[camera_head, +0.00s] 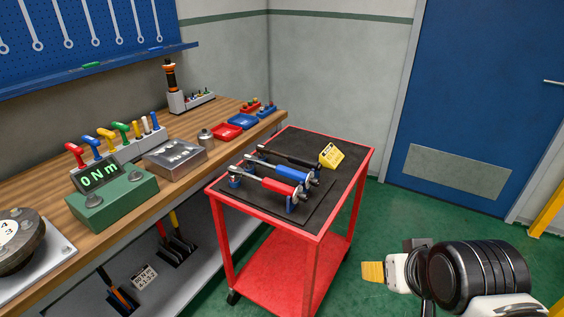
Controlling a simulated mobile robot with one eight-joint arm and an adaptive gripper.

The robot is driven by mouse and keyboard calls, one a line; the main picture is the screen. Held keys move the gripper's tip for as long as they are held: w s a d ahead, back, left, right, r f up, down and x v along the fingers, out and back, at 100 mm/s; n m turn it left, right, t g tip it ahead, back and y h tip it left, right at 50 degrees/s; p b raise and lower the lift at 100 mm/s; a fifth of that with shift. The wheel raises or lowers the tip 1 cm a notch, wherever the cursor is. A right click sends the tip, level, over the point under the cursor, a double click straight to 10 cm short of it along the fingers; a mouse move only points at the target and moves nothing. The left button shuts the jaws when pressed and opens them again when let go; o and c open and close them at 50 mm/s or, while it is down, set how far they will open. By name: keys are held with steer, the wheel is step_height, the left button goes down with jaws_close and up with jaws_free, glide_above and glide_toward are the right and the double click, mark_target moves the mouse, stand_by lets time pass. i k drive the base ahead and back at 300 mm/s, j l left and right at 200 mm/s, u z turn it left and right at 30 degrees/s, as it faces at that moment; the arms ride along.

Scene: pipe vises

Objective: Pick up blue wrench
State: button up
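The blue wrench (267,169) lies on the black top mat of the red cart, in the middle of a row of three torque wrenches. Its blue grip end points right, and its metal shaft points left. A red wrench (280,187) lies in front of it and a black wrench (287,157) behind it. They appear to rest on small blue holders. My gripper (373,272) is at the lower right, to the right of the cart and apart from all the wrenches. A yellow finger part shows, but the finger opening cannot be made out.
The red cart (322,239) stands beside a wooden workbench (118,217). A yellow block (331,155) sits on the cart's far right corner. The bench holds a green torque tester (116,196) and red and blue trays. Green floor is clear before the blue door (480,90).

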mark_target(249, 160)
steer(key=j+u, duration=0.2)
steer(key=u, duration=0.2)
steer(key=j+u, duration=0.25)
steer(key=u, duration=0.15)
steer(key=j+u, duration=0.2)
steer(key=u, duration=0.2)
steer(key=j+u, duration=0.2)
steer(key=u, duration=0.2)
steer(key=i+j+u, duration=0.15)
steer(key=u, duration=0.25)
steer(key=z, duration=2)
steer(key=i+z, duration=0.3)
steer(key=i, duration=0.15)
steer(key=i+z, duration=0.25)
steer(key=i, duration=0.2)
steer(key=i+j+z, duration=0.3)
steer(key=i+l, duration=0.05)
steer(key=i, duration=0.1)
